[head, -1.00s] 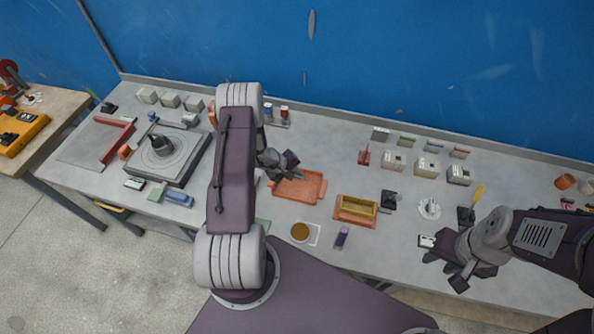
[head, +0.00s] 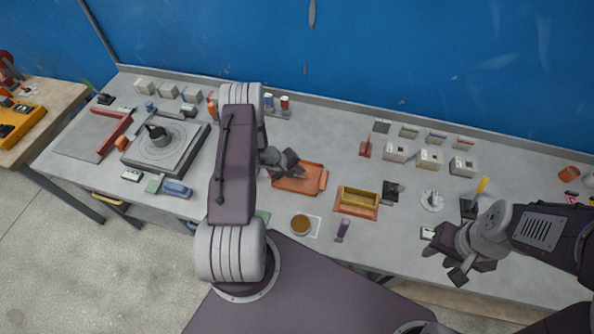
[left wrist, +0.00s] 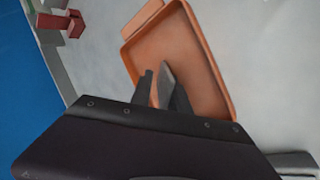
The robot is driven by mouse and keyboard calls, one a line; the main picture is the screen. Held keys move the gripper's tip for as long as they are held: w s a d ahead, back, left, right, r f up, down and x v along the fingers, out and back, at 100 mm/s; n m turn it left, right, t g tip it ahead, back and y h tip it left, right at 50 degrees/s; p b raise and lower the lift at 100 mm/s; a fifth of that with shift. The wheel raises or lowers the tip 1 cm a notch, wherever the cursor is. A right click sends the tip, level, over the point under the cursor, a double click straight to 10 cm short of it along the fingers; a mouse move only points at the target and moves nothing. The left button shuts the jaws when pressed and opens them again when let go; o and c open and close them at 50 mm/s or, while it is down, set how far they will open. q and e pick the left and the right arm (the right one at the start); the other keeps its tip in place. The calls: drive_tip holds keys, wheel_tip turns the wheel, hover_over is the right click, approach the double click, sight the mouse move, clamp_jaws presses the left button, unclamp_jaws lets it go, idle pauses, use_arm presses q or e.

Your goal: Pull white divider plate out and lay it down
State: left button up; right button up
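I cannot make out a white divider plate for certain in either view. A yellow mould-like box (head: 359,197) sits on an orange base right of the middle of the bench. My left gripper (head: 284,159) is at the far left corner of an orange tray (head: 312,184). In the left wrist view, the two fingers (left wrist: 157,84) are a narrow gap apart over the orange tray (left wrist: 185,60), with nothing seen between them. My right gripper (head: 445,263) is open and empty at the front edge on the right. My left arm hides part of the bench.
A round brown disc (head: 300,225) on a white square and a purple piece (head: 343,229) lie near the front edge. Several white boxes (head: 429,158) stand at the back right. A turntable (head: 166,148) and red angle (head: 116,134) are at left. Bare bench lies beyond the tray.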

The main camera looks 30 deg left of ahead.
idle(0.3)
use_arm(q)
drive_tip(key=b+v, duration=0.2)
drive_tip(key=v, duration=0.7)
drive_tip(key=shift+b, duration=0.3)
